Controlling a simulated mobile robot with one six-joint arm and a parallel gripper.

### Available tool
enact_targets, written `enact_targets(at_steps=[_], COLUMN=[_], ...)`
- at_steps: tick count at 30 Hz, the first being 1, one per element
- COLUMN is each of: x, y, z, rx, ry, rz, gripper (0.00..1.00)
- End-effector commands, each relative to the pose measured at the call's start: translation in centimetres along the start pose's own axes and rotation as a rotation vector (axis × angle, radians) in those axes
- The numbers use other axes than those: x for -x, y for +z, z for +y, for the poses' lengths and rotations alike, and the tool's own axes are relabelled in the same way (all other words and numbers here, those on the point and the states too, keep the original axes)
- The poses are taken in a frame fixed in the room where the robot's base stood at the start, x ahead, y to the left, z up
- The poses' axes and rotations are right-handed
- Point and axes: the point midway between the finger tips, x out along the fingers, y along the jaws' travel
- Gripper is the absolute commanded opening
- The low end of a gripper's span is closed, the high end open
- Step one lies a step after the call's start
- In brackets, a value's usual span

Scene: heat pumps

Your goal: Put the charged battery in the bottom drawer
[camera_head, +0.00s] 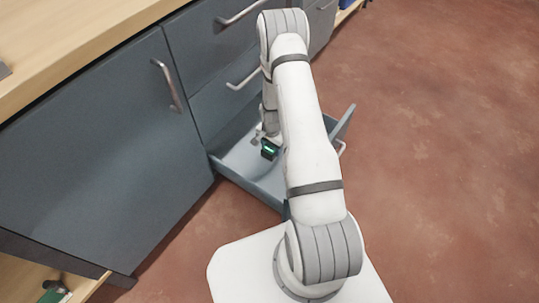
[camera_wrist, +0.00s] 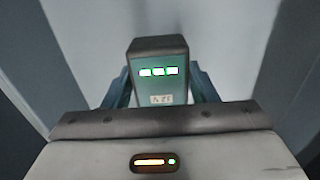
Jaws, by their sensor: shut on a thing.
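My gripper (camera_wrist: 160,98) is shut on a dark battery (camera_wrist: 160,58), with one finger on each side of it. Several lit white and green bars show on the battery's face, above a small label. In the head view the battery (camera_head: 268,150) is a small dark block with a green light, over the open bottom drawer (camera_head: 248,178). The drawer is pulled out, and its pale inside surface shows behind the battery in the wrist view. Whether the battery touches the drawer floor, I cannot tell. My arm hides part of the drawer.
Closed drawers (camera_head: 225,95) with bar handles are above the open one. A closed cabinet door (camera_head: 100,150) is to the left, under a wooden worktop (camera_head: 75,50). The red-brown floor (camera_head: 440,140) to the right is clear.

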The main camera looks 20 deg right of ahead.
Motion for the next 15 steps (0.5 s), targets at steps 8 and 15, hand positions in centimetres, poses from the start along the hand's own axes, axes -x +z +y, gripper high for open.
enact_targets(at_steps=[8, 15], x=[-3.6, -5.5], y=[0.3, 0.3], z=[-0.3, -0.4], rx=[0.009, 0.011], ry=[0.0, -0.001], rz=[0.0, 0.001], gripper=[0.19, 0.19])
